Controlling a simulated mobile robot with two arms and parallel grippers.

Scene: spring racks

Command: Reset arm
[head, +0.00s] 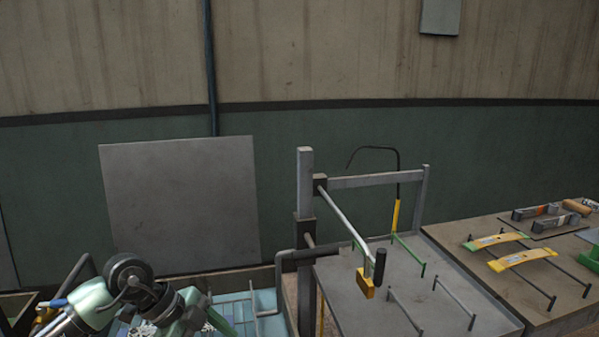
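Part of my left arm (85,303) shows at the bottom left, with silver-green links and a dark round joint. I cannot make out gripper fingers on it, and its lower part is cut off by the frame's bottom edge. My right arm and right gripper are not in view.
A grey metal rack table (375,300) has an upright post (305,180), a rail, a slanted rod with a yellow block (365,284) and several pegs. A brown table (560,310) at right holds yellow strips (522,259). A blue tray (240,310) holds small metal parts.

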